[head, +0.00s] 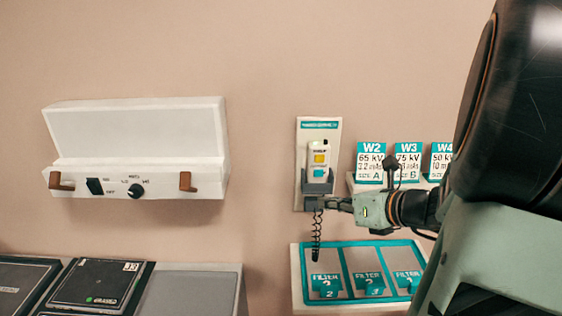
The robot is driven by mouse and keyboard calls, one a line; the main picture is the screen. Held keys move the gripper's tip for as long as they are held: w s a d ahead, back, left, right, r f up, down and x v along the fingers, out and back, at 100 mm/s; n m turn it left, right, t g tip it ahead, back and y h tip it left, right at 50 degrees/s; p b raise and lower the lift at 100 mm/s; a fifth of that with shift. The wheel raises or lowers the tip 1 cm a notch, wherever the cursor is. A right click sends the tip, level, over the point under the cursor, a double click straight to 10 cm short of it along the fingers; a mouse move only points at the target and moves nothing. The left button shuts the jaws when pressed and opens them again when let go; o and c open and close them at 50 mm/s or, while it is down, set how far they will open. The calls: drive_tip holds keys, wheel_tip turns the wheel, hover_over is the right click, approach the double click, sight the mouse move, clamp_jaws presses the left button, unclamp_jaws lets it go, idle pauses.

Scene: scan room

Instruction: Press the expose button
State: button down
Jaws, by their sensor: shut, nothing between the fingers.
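A white hand switch (312,155) sits upright in a grey holder (318,187) on a pale wall plate (303,140). It has a yellow button (320,158) above a blue button (320,173); the small lettering is too small to read, so I cannot tell which is the expose button. A dark coiled cord (316,240) hangs below. My gripper (318,203) reaches in from the right, shut and empty, just below the holder in the picture. I cannot tell whether it touches the holder or the cord. Both buttons are unobstructed.
Cards W2 (370,162), W3 (407,150) and W4 stand on a shelf behind my wrist. A teal-edged filter tray (297,262) lies below. A white wall box (140,150) with a switch and knob is at left. Dark plates (100,284) lie at lower left.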

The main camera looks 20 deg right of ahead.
drive_tip(key=shift+w, duration=0.1)
drive_tip(key=w+d, duration=0.2)
drive_tip(key=w, duration=0.6)
drive_tip(key=shift+w+d, duration=0.15)
drive_tip(key=shift+w, duration=0.1)
idle(1.3)
drive_tip(key=shift+w+d, duration=0.15)
drive_tip(key=shift+w, duration=0.15)
drive_tip(key=shift+w+d, duration=0.15)
drive_tip(key=shift+w, duration=0.3)
idle(0.7)
drive_tip(key=shift+s, duration=0.15)
drive_tip(key=shift+s+a, duration=0.3)
drive_tip(key=shift+s, duration=0.4)
drive_tip(key=shift+s, duration=0.1)
drive_tip(key=shift+s+a, duration=0.2)
drive_tip(key=shift+s, duration=0.6)
drive_tip(key=shift+s+a, duration=0.25)
drive_tip(key=shift+s, duration=0.5)
drive_tip(key=shift+s+a, duration=0.2)
drive_tip(key=shift+s, duration=0.6)
